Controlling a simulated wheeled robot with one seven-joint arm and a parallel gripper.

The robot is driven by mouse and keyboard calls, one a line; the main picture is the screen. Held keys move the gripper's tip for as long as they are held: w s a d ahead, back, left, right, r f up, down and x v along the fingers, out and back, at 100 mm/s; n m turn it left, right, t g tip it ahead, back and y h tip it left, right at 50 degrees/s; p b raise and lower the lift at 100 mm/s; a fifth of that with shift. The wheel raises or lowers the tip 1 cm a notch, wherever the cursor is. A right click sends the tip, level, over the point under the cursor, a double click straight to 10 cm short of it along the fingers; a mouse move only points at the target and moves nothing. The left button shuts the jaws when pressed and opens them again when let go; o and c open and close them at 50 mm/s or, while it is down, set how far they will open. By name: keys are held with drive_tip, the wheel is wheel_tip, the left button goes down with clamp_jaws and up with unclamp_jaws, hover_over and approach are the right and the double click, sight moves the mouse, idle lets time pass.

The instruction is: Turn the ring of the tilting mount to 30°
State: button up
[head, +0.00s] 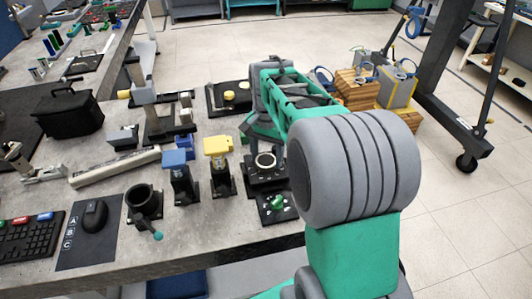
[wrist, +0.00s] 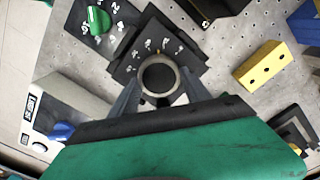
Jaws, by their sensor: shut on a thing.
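The tilting mount is a black block with a grey ring (head: 265,161) on top, at the right part of the bench in the head view. In the wrist view the ring (wrist: 159,61) is seen from above, and its black plate (wrist: 127,70) carries white scale marks. A small orange mark shows at the ring's far edge; the scale numbers are too small to read surely. My gripper (wrist: 160,82) has one finger on each side of the ring and is shut on it. The lower part of the ring is partly hidden by my gripper.
A black plate with a green knob (wrist: 97,20) lies beside the mount. A yellow-topped post (head: 217,147) and a blue-topped post (head: 180,165) stand to its left, with a black round holder (head: 144,201) beyond. A yellow block (wrist: 264,65) lies on the bench.

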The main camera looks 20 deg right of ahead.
sight(267, 159)
drive_tip(key=shift+m, duration=1)
drive_tip(key=o, duration=1.4)
wheel_tip(267, 159, up, 8)
drive_tip(key=shift+f+p, duration=0.1)
drive_tip(key=shift+p, duration=0.3)
